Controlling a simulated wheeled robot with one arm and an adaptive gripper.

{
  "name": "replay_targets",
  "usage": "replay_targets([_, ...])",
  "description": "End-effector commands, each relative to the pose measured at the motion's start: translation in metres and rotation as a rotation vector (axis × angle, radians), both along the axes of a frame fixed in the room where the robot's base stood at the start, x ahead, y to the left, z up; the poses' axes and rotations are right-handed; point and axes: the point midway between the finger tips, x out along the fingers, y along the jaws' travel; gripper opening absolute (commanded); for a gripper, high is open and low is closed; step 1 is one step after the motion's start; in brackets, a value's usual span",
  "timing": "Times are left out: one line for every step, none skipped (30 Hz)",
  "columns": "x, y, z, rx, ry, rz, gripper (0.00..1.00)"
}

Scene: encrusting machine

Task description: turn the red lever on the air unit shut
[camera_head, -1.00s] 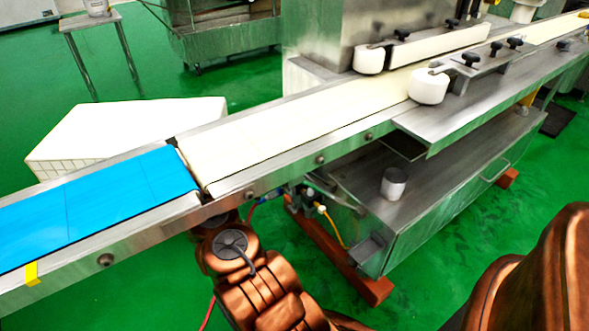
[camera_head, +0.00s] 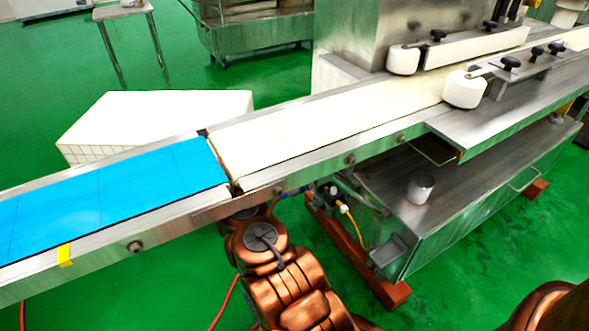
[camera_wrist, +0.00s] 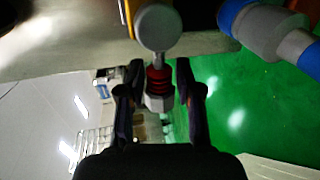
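In the wrist view my gripper (camera_wrist: 160,88) has its two dark fingers apart, one on each side of a ribbed red part (camera_wrist: 158,78). The red part sits between a round grey knob (camera_wrist: 155,27) and a grey end piece (camera_wrist: 158,103). I cannot tell for certain that it is the red lever, or whether the fingers touch it. A gap shows at the right finger. In the head view my copper-coloured arm reaches under the conveyor, and my gripper is hidden there. Fittings of an air unit (camera_head: 342,203) partly show under the belt; no red lever shows there.
A blue and grey pipe fitting (camera_wrist: 270,30) is close on the right in the wrist view. In the head view the conveyor (camera_head: 190,210) runs above my arm, and a steel cabinet (camera_head: 440,225) stands right of it. Green floor is open at the lower left.

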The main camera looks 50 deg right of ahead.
Motion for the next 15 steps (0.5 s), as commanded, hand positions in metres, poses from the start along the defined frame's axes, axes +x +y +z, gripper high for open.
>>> replay_targets([-0.0015, -0.0011, -0.0003, 0.0, 0.001, -0.003, 0.43])
replay_targets([-0.002, -0.0016, -0.0004, 0.0, 0.001, -0.004, 0.46])
replay_targets([-0.0025, -0.002, -0.0005, 0.0, 0.0, -0.005, 0.47])
replay_targets([-0.0027, -0.0022, -0.0006, 0.0, 0.0, -0.005, 0.47])
replay_targets([-0.0029, -0.0025, -0.0006, 0.0, 0.0, -0.006, 0.47])
replay_targets([-0.0031, -0.0026, -0.0007, 0.0, 0.0, -0.006, 0.47])
replay_targets([-0.0032, -0.0027, -0.0007, 0.0, 0.0, -0.006, 0.47])
replay_targets([-0.0034, -0.0027, -0.0008, 0.0, 0.0, -0.006, 0.47])
replay_targets([-0.0035, -0.0028, -0.0008, 0.0, 0.0, -0.006, 0.47])
replay_targets([-0.0033, -0.0027, -0.0008, 0.0, 0.0, -0.006, 0.47])
replay_targets([-0.0034, -0.0025, -0.0008, 0.0, 0.0, -0.006, 0.47])
replay_targets([-0.0029, -0.0016, -0.0007, 0.001, 0.0, -0.006, 0.47])
replay_targets([-0.0024, -0.0006, -0.0003, 0.001, 0.0, -0.006, 0.47])
replay_targets([-0.0017, 0.0011, 0.0, 0.001, -0.001, -0.006, 0.47])
replay_targets([-0.0004, 0.004, 0.0007, 0.001, -0.001, -0.006, 0.47])
